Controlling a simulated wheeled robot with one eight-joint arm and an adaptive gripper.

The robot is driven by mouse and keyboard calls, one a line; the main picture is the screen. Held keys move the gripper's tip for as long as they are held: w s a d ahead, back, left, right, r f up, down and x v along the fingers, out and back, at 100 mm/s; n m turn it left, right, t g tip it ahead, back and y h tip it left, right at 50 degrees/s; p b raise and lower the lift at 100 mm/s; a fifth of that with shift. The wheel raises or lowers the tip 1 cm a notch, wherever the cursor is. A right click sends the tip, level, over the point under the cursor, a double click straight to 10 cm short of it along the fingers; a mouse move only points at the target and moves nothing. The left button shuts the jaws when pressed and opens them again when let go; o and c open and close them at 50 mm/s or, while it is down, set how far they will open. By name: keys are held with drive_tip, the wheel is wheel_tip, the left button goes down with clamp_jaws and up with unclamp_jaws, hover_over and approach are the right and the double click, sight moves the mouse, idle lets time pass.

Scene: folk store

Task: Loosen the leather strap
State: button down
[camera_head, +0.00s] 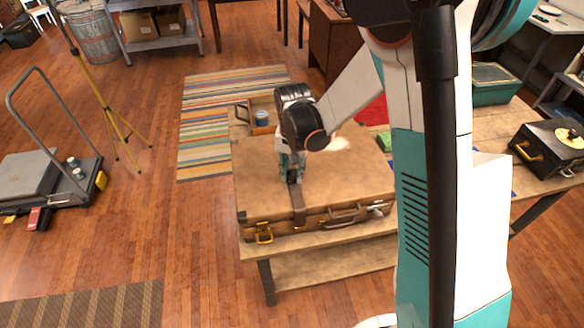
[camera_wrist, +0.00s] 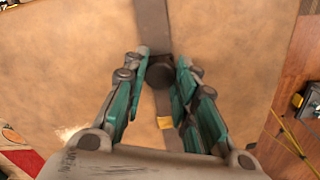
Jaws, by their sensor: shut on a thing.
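A brown leather suitcase (camera_head: 350,178) lies flat and closed on a wooden table (camera_head: 330,268). A dark leather strap (camera_head: 297,203) runs across its lid and over the front edge. The strap (camera_wrist: 152,22) also shows in the wrist view, with a dark round piece (camera_wrist: 160,74) on it and a small yellow metal part (camera_wrist: 165,122) nearer my palm. My gripper (camera_head: 291,178) points down onto the lid. In the wrist view my gripper (camera_wrist: 160,67) has its teal fingers on either side of the round piece, shut on the strap there. The exact contact is partly hidden.
A brass latch (camera_head: 263,234) and a handle (camera_head: 345,214) are on the suitcase front. The floor left of the table is clear up to a trolley (camera_head: 55,180).

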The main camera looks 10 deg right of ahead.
drive_tip(key=s, duration=0.3)
drive_tip(key=shift+s+b, duration=0.15)
drive_tip(key=shift+b, duration=0.15)
drive_tip(key=c, duration=1.2)
unclamp_jaws()
drive_tip(key=shift+c, duration=0.2)
drive_tip(key=shift+r, duration=0.55)
wheel_tip(320, 180, up, 11)
drive_tip(key=s+d+n+t+b, duration=0.2)
drive_tip(key=s+d+t+b, duration=0.1)
drive_tip(key=s, duration=0.5)
drive_tip(key=s+d+n+t+b, duration=0.2)
drive_tip(key=s+d+t+b, duration=0.2)
drive_tip(key=s, duration=0.5)
drive_tip(key=shift+s+d+n+b, duration=0.2)
drive_tip(key=shift+d+n+b, duration=0.1)
drive_tip(key=shift+b, duration=0.8)
